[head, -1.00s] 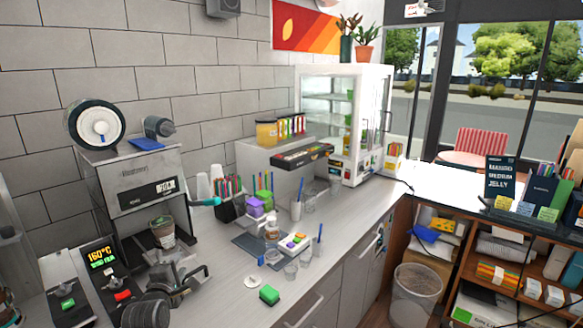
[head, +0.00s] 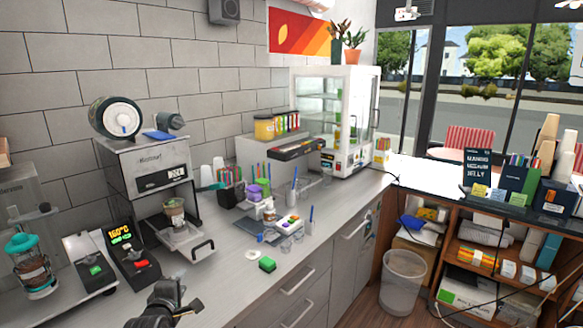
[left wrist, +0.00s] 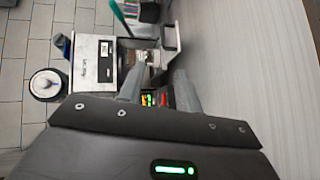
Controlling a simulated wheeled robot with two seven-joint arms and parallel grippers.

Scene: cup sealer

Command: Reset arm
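My left gripper (head: 178,300) is low at the front edge of the head view, in front of the cup sealer (head: 150,185). In the left wrist view its two fingers (left wrist: 158,88) are apart with nothing held between them, so it is open. The sealer's tray (head: 190,236) is slid out toward the front, with its handle clear of my gripper. A cup (head: 173,213) stands at the sealer's opening, above the tray. The sealer also shows in the left wrist view (left wrist: 97,62). My right gripper is in neither view.
A control box with a green 160°C display (head: 125,240) stands left of the tray, and a teal-lidded jar (head: 32,265) is farther left. The front counter between is clear.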

